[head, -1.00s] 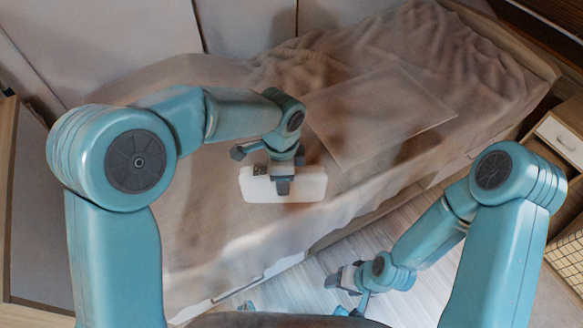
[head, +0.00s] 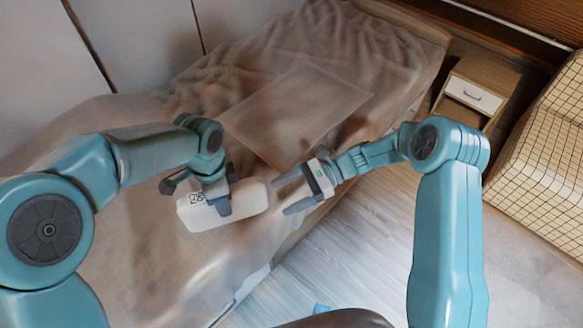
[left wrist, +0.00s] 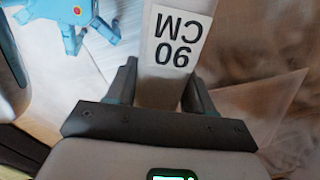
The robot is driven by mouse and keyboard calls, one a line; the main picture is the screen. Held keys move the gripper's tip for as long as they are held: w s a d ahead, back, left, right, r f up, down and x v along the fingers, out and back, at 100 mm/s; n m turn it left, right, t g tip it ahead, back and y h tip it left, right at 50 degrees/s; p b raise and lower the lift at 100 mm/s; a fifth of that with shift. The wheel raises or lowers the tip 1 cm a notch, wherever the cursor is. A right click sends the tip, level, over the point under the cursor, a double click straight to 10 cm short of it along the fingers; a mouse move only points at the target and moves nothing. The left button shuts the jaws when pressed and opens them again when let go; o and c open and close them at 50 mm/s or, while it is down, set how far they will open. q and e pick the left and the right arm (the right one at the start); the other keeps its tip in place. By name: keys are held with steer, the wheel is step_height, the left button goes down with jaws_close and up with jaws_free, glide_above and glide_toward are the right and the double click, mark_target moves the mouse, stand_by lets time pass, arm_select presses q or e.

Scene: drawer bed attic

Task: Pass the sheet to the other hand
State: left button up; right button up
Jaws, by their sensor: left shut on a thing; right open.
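The sheet (head: 250,198) is a white folded bundle with rounded edges, held just above the bed. Its label reads "90 CM" in the left wrist view (left wrist: 176,50), where it appears upside down. My left gripper (head: 222,196) is shut on the middle of the sheet; its fingers also show on both sides of it in the left wrist view (left wrist: 160,88). My right gripper (head: 284,196) is open, its fingers pointing left toward the sheet's right end. A small gap seems to separate them, and nothing is between its fingers.
The bed (head: 130,240) with a rumpled brown cover lies below both grippers. A flat square piece (head: 298,110) lies on it, behind the sheet. A nightstand (head: 474,94) and a grid-patterned box (head: 545,150) stand at right. Wooden floor (head: 350,260) is open at the front.

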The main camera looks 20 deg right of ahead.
mark_target(241, 184)
step_height(241, 184, up, 7)
steer(key=w+d+y, duration=0.1)
steer(key=w+y, duration=0.1)
steer(key=y, duration=0.1)
steer(key=a, duration=0.3)
steer(key=s+a, duration=0.1)
steer(key=a, duration=0.7)
steer(key=shift+s+a, duration=0.2)
steer(key=shift+a, duration=0.05)
steer(key=c, duration=1.2)
arm_select(q)
steer(key=o, duration=1.4)
arm_select(e)
steer(key=shift+c, duration=0.6)
